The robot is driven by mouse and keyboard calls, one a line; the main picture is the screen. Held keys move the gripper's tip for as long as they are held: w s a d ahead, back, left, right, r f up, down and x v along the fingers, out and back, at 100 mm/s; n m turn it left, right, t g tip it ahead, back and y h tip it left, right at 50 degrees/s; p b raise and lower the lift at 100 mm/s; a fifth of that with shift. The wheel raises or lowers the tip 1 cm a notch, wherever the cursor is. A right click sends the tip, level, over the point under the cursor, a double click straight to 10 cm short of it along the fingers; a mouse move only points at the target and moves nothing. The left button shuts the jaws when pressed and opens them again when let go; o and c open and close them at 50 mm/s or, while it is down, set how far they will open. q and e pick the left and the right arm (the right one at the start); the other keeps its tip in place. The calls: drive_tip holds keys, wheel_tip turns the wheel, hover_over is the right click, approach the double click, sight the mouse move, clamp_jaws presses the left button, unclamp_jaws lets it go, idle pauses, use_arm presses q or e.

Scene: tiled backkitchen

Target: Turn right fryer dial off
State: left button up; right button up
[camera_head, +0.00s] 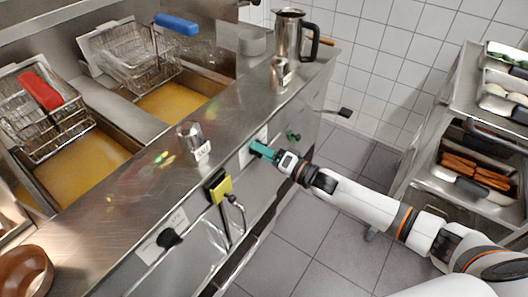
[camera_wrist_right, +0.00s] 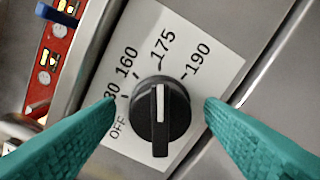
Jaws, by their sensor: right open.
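The right fryer dial (camera_wrist_right: 160,118) is a round black knob on a white scale plate (camera_wrist_right: 205,65) marked OFF, 160, 175 and 190, with one number partly covered. In the head view my right gripper (camera_head: 262,150) is at the fryer's front panel and hides the dial. My left gripper is not in view.
Another black dial (camera_head: 168,238) sits at the left of the panel, near a yellow part (camera_head: 219,188). A green knob (camera_head: 293,136) is right of my gripper. Fryer baskets (camera_head: 140,60) and shakers stand above. A trolley with food trays (camera_head: 470,165) is at the right.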

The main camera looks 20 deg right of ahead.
drive_tip(key=shift+c, duration=0.5)
drive_tip(key=c, duration=0.9)
drive_tip(key=shift+o, duration=0.2)
